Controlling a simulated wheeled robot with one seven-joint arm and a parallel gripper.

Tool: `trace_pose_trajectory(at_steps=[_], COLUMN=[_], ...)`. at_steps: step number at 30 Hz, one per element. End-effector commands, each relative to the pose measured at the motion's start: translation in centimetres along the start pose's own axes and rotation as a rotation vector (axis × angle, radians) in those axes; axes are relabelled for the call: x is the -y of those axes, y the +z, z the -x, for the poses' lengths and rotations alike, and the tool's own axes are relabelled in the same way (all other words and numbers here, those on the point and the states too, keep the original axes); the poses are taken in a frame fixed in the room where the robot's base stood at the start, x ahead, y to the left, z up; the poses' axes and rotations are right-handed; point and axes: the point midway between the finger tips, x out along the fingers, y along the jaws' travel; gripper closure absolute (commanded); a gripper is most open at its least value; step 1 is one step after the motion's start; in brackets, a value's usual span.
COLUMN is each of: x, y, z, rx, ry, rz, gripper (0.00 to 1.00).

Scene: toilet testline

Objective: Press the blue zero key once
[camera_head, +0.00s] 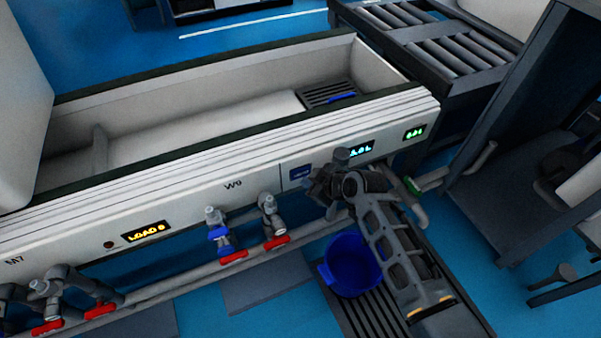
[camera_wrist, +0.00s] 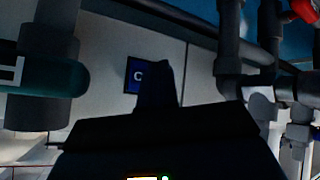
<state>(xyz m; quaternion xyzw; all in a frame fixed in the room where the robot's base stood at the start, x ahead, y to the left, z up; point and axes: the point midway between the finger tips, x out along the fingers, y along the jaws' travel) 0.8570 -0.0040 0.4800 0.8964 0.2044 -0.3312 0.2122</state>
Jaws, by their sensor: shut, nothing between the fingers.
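The blue key (camera_head: 300,172) is a small dark blue square on the white front panel of the long trough, right of the "W9" mark. Its lettering is too small to read in the head view. In the wrist view the blue key (camera_wrist: 132,76) shows a pale mark like a "C" or part of a "0", and its right side is hidden by my fingers. My gripper (camera_head: 316,186) is in front of the panel, just below and right of the key. In the wrist view my gripper (camera_wrist: 155,80) is shut and empty. I cannot tell whether it touches the panel.
A cyan display (camera_head: 361,149) and a green display (camera_head: 414,133) sit right of the key. Pipes with red-handled valves (camera_head: 277,241) run below the panel. A blue bucket (camera_head: 350,264) stands under my arm. A roller conveyor (camera_head: 440,45) is at the back right.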

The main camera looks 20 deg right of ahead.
Motion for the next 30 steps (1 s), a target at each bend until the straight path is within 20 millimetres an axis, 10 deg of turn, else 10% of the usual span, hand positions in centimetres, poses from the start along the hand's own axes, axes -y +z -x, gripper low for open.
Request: trace_pose_trajectory(at_steps=[30], x=[-0.60], y=[-0.46], z=[-0.91], rx=[0.000], ry=[0.000], rz=[0.001], gripper=[1.00])
